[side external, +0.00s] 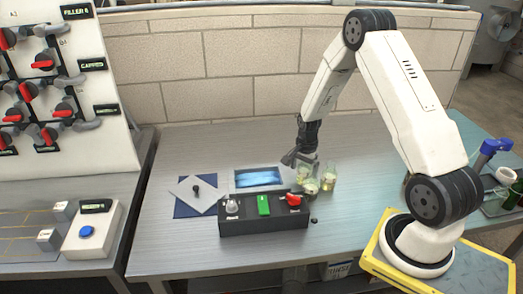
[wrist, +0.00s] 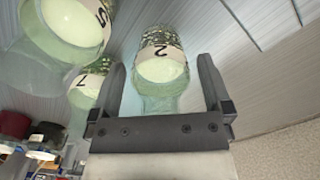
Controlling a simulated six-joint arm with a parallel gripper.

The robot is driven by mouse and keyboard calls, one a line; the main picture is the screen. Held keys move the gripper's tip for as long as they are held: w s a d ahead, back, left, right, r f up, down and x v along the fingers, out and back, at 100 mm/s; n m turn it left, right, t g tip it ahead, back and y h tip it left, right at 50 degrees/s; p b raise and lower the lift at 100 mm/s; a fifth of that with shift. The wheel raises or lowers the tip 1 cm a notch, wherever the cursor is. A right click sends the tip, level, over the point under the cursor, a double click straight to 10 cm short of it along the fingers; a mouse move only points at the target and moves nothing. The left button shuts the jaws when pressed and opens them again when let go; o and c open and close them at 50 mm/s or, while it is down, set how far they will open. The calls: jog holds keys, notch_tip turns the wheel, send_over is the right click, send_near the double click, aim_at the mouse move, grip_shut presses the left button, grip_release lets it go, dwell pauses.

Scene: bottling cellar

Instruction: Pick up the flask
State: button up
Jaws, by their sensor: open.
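Three pale green glass flasks stand close together in the middle of the table. In the wrist view, the flask marked 2 (wrist: 161,65) lies between the two fingers of my gripper (wrist: 162,70), with space at its sides. The flask marked 5 (wrist: 70,30) and the flask marked 7 (wrist: 88,88) are to the left, outside the fingers. In the side view, my gripper (side external: 291,159) is open at the left of the flask group (side external: 307,173); another flask (side external: 329,178) stands at its right. Numbers are not readable there, and the gripper partly blocks the group.
A dark control box (side external: 262,222) with a silver knob, green switch and red knob stands in front of the flasks. A blue lit panel (side external: 258,177) and a navy mat (side external: 189,209) with a pale sheet lie left. The table's back left is clear.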

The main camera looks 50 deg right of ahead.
aim_at(300, 166)
dwell(0.3)
jog(key=c, duration=1.3)
jog(key=shift+r, duration=0.1)
jog(key=shift+r, duration=4.95)
jog(key=shift+w+a+r, duration=0.15)
jog(key=shift+w+a, duration=0.3)
jog(key=shift+a, duration=0.1)
jog(key=w+a+r+n, duration=0.1)
jog(key=w+a, duration=0.1)
jog(key=a, duration=0.2)
jog(key=w+a+r+n, duration=0.1)
jog(key=a+n, duration=0.1)
jog(key=a, duration=0.2)
jog(key=w+a+r+n, duration=0.1)
jog(key=w+a+n, duration=0.1)
jog(key=a, duration=0.2)
jog(key=shift+w, duration=0.35)
